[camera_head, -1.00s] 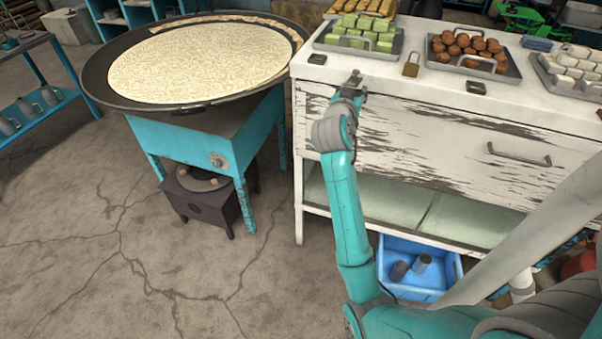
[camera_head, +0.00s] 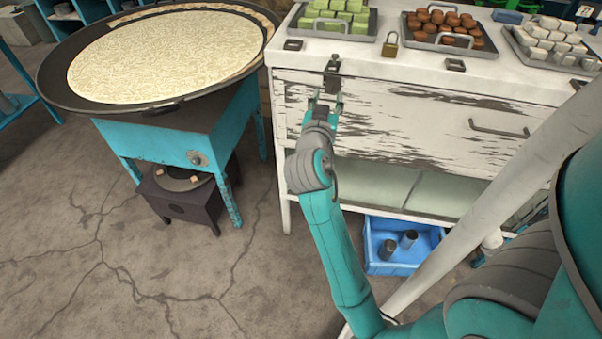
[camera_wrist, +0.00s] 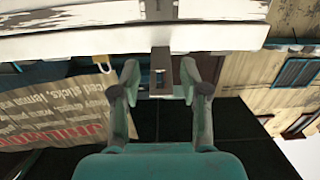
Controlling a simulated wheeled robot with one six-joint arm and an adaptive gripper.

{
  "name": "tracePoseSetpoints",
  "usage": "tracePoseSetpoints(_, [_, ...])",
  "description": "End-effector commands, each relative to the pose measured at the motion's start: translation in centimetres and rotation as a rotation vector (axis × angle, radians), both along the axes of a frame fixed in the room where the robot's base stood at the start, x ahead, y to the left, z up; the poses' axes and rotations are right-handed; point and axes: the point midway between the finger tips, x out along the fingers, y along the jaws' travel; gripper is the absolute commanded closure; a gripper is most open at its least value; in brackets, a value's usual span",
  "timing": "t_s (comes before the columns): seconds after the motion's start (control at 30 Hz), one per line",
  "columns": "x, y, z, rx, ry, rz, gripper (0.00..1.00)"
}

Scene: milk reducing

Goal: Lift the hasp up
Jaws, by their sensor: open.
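The hasp (camera_head: 332,74) is a dark metal strap hanging over the front edge of the white cabinet's top, above the drawer front. My gripper (camera_head: 326,101) is just below it, in front of the drawer, with its two fingers apart and pointing up towards the hasp. In the wrist view, the hasp's dark strap (camera_wrist: 161,66) hangs between the open fingers of my gripper (camera_wrist: 160,78), with gaps on both sides. Nothing is held. Whether a fingertip touches the hasp cannot be told.
A brass padlock (camera_head: 390,45) stands on the cabinet top (camera_head: 425,66), right of the hasp. Behind it are trays of green (camera_head: 340,22) and brown (camera_head: 440,28) pieces. A large round pan (camera_head: 60,85) on a blue stand is close on the left. The drawer handle (camera_head: 498,131) sticks out.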

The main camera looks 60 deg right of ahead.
Motion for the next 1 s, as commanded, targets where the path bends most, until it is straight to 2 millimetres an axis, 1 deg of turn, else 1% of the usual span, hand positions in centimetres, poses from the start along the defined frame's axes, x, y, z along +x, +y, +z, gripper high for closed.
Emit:
tracePoseSetpoints(0.03, [-0.3, 1.0, 0.0, 0.000, 0.000, 0.004, 0.55])
tracePoseSetpoints(0.1, [0.0, 1.7, -1.4, 0.002, 0.027, 0.040, 0.55])
tracePoseSetpoints(0.3, [0.5, 4.3, -4.2, -0.001, 0.078, 0.143, 0.55])
tracePoseSetpoints(0.53, [0.7, 7.5, -7.3, 0.000, 0.130, 0.258, 0.55])
tracePoseSetpoints(0.8, [0.2, 11.4, -10.6, 0.004, 0.180, 0.388, 0.55])
tracePoseSetpoints(1.0, [-0.4, 13.7, -12.4, 0.006, 0.203, 0.464, 0.55])
